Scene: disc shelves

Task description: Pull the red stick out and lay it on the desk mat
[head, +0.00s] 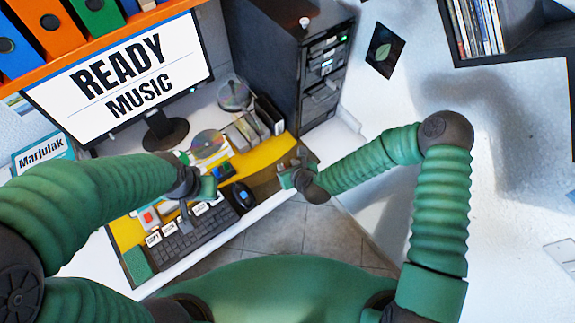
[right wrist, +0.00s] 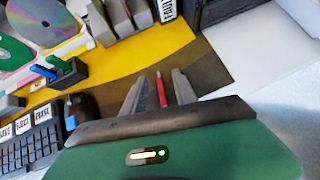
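The red stick (right wrist: 161,90) shows in the right wrist view between the two fingers of my right gripper (right wrist: 160,88), over the dark part of the desk mat (right wrist: 208,72). Gaps show between the stick and both fingers, so the gripper looks open around it. The stick's near end is hidden by the gripper body. A dark holder (right wrist: 70,77) with a green and a blue stick stands to the left. In the head view my right gripper (head: 297,176) is over the mat's right end, and my left gripper (head: 190,192) is above the keyboard; its fingers are unclear.
A keyboard (head: 185,239) and a dark mouse (head: 242,196) lie at the desk's front. A monitor (head: 125,72) stands at the back left, a black cabinet (head: 270,60) at the back right. White desk right of the mat is clear.

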